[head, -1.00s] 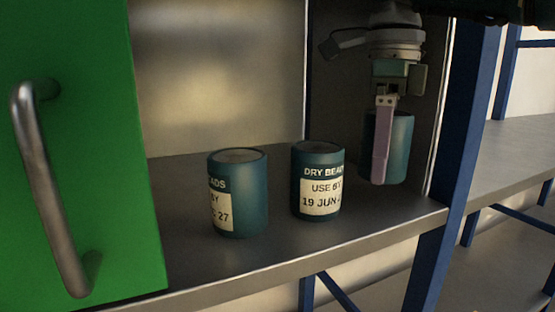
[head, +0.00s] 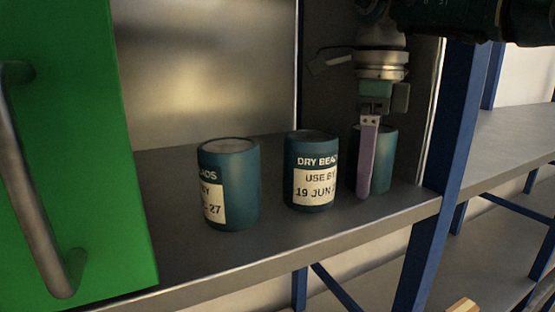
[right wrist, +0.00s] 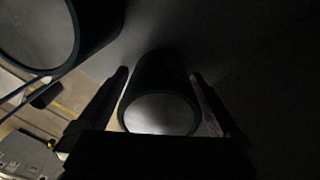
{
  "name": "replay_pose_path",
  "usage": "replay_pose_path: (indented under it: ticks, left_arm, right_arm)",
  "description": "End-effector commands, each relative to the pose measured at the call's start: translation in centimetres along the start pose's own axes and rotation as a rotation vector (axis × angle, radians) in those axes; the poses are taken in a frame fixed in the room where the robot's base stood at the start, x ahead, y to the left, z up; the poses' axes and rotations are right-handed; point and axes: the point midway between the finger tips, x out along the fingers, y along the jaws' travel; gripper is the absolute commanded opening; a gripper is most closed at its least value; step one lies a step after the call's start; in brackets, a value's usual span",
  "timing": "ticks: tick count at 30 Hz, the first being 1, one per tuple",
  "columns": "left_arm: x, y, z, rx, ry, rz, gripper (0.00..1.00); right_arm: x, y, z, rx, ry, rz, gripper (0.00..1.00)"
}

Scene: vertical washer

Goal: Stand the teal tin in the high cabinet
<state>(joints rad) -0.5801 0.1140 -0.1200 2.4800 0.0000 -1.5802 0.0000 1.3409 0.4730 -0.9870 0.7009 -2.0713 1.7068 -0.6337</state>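My right gripper (head: 368,190) points down inside the cabinet (head: 215,75) at its right end, one lilac finger in front of a teal tin (head: 386,160). In the right wrist view this tin (right wrist: 160,112) sits between the two fingers, close against both, so the gripper looks shut on it. The tin is upright and low over the shelf board; I cannot tell whether its base touches. My left gripper is not in view.
The green cabinet door (head: 85,180) with its metal handle (head: 35,190) stands at the left. The middle tin is close beside the held tin. The shelf's front edge (head: 330,237) is bare.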

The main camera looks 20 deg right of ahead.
Motion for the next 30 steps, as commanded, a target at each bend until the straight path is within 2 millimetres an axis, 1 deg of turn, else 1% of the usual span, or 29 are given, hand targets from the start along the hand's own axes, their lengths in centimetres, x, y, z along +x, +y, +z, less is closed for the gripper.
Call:
replay_pose_path:
  ticks: [5,7,8,11,15,18,21,24,30]
  left_arm:
    - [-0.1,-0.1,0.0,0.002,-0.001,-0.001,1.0]
    - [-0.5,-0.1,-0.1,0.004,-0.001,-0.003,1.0]
    - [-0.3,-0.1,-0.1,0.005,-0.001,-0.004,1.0]
    - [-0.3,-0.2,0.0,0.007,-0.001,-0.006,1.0]
    - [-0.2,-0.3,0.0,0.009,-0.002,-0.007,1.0]
    - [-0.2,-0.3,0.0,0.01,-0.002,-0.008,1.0]
    - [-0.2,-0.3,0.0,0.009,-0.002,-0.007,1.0]
    - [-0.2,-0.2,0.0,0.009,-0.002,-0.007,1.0]
    - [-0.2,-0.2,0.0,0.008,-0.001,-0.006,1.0]
  right_arm:
    - [-0.1,0.0,0.0,0.0,0.0,0.0,1.0]
    - [-0.7,0.0,0.0,0.0,-0.001,0.0,1.0]
    - [-0.8,0.0,0.1,0.0,-0.002,-0.002,1.0]
    - [-2.4,-0.1,0.1,0.0,-0.003,-0.003,1.0]
    - [-5.1,-0.1,0.1,0.001,-0.004,-0.003,1.0]
    - [-6.5,0.0,0.1,0.0,-0.002,-0.002,1.0]
    - [-7.5,0.0,0.1,0.0,-0.001,-0.001,1.0]
    - [-7.8,0.0,0.0,0.0,-0.001,0.0,1.0]
    - [-7.9,0.0,0.0,0.0,0.0,0.0,1.0]
